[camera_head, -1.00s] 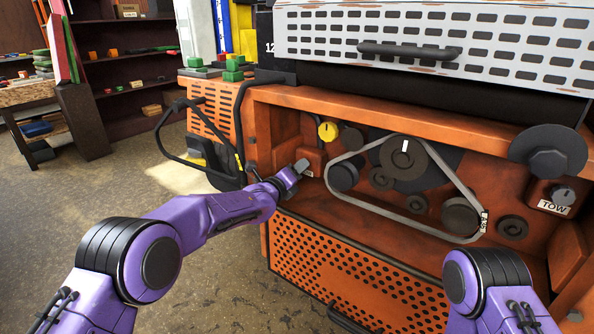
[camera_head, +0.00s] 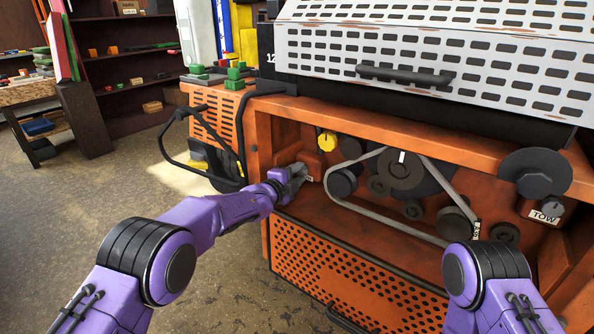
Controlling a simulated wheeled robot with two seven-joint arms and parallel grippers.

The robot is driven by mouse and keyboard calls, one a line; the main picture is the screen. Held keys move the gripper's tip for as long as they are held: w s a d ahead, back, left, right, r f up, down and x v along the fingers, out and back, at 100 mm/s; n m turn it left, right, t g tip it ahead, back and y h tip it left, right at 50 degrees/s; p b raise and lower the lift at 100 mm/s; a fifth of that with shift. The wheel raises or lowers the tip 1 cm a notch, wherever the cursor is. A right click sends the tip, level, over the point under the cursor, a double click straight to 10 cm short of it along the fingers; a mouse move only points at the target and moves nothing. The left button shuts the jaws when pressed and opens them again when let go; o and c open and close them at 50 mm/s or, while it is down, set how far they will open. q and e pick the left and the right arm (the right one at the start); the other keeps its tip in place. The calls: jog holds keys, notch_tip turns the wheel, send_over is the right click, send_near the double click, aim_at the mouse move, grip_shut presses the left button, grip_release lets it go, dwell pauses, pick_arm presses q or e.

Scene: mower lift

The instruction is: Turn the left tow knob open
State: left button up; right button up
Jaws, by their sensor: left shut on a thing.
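My left arm reaches into the open orange engine bay of the mower (camera_head: 262,140). My left gripper (camera_head: 300,172) is at the bay's left inner side, below the yellow knob (camera_head: 327,141). It is shut on the left tow knob, which the fingers hide. An edge of a white label shows just right of the fingertips. The other tow knob (camera_head: 553,209), dark grey with a white TOW label, is at the bay's right side. Only a purple part of my right arm shows at the lower right; its gripper is out of view.
A grey belt (camera_head: 365,212) runs around several dark pulleys (camera_head: 402,170) right of my left gripper. A large black disc (camera_head: 536,174) sits at the right. A perforated white hood (camera_head: 430,60) with a black handle is above. A black bent bar (camera_head: 190,160) stands left of the bay.

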pick_arm(q)
jog(key=n+p, duration=0.1)
jog(key=n, duration=0.2)
jog(key=shift+r, duration=0.1)
jog(key=shift+n+g+h+p, duration=0.3)
jog(key=shift+n+p, duration=0.25)
jog(key=shift+n, duration=0.45)
jog(key=o, duration=1)
jog(key=shift+o, duration=0.2)
jog(key=v, duration=1)
jog(key=shift+s+a, duration=0.15)
jog(key=shift+a, duration=0.05)
